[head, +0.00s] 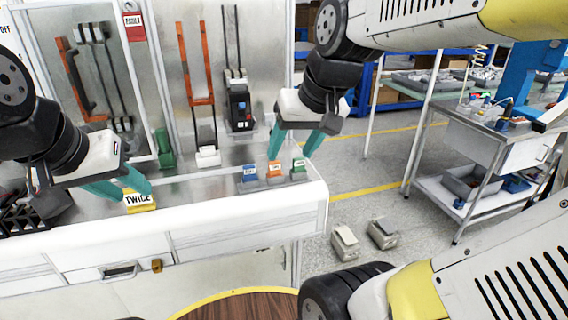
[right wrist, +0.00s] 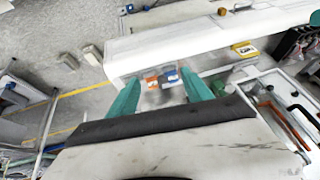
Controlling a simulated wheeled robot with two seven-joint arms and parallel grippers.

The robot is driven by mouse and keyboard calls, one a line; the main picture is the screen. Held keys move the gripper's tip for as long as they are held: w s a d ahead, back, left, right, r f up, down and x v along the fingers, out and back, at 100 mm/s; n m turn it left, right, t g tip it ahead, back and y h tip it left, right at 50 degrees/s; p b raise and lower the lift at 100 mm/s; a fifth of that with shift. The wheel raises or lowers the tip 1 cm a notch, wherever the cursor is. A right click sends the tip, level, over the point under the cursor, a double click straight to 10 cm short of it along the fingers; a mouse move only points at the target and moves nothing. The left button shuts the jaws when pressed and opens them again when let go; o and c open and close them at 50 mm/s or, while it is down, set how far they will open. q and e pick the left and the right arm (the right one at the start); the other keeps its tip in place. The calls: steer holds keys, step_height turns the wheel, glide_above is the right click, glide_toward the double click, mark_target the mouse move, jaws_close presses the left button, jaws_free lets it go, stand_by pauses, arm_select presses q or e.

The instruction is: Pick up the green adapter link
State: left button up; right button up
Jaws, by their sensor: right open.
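The green adapter link (head: 298,169) is a small upright block with a pale label, at the right end of the white bench top. It stands rightmost in a row with an orange block (head: 275,171) and a blue block (head: 250,174). My right gripper (head: 292,150) is open and empty above this row. The right wrist view shows the orange block (right wrist: 151,82) and blue block (right wrist: 170,77) between its fingers; I cannot make out the green link there, beside the like-coloured left finger.
Behind the bench, a metal panel holds orange-handled tools (head: 197,62), a black breaker device (head: 240,107) and a green piece (head: 164,148). The bench's right edge lies close to the row. Two grey boxes (head: 345,243) stand on the floor; a metal cart (head: 485,140) is at right.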

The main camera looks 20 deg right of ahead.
steer(key=w+d+f+g, duration=0.15)
steer(key=w+d, duration=0.25)
steer(key=w, duration=0.6)
steer(key=g+h, duration=0.2)
steer(key=g, duration=0.2)
glide_above(299, 158)
step_height(299, 158, down, 7)
steer(key=shift+w+d+r, duration=0.15)
steer(key=shift+r, duration=0.05)
step_height(299, 158, down, 8)
steer(key=shift+r, duration=0.1)
jaws_close()
